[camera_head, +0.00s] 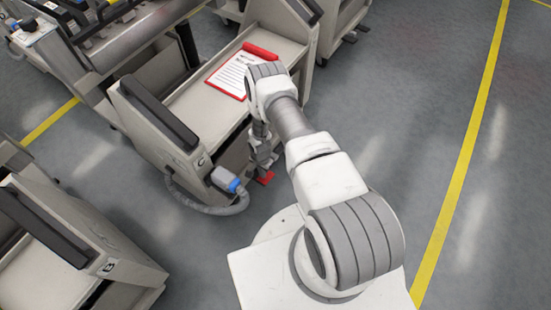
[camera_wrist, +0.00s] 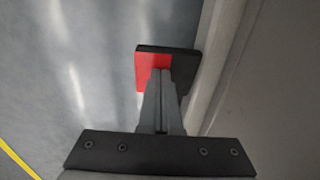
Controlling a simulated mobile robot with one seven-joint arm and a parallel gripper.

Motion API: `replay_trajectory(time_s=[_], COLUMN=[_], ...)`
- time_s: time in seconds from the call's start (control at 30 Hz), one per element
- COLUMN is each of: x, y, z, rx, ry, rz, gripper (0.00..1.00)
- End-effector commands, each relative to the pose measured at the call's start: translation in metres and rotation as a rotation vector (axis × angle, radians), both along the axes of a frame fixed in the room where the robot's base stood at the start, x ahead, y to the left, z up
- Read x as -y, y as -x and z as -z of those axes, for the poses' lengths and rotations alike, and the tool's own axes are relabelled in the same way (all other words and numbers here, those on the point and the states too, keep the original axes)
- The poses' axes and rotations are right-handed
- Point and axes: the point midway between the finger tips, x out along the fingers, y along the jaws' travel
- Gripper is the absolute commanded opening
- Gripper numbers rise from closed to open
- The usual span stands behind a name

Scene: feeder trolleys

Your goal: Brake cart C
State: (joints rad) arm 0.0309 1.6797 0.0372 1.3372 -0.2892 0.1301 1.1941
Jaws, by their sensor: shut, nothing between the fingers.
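Cart C (camera_head: 183,146) is a pale grey trolley with a dark handle bar and a C label, left of my arm in the head view. A red brake pedal (camera_head: 265,178) sticks out low at its foot; in the wrist view the pedal (camera_wrist: 149,72) shows a red part and a black part. My gripper (camera_head: 263,165) points down at the pedal. In the wrist view its closed fingers (camera_wrist: 161,75) overlap the pedal, with nothing between them. I cannot tell whether the fingertips touch the pedal or how far it is pressed.
A grey hose with a blue-ringed plug (camera_head: 228,181) hangs at cart C's near corner. Cart B (camera_head: 85,245) stands at the lower left. A red clipboard with paper (camera_head: 235,75) lies on cart C. Open floor with a yellow line (camera_head: 465,150) lies to the right.

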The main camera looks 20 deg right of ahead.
Motion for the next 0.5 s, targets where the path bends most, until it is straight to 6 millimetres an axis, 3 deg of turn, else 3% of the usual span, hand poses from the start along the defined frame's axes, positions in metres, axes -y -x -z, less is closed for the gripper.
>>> replay_trajectory(time_s=[0.5], x=[0.000], y=[0.000], z=[0.022], rx=[0.001], ry=[0.001], rz=[0.001], gripper=[0.00])
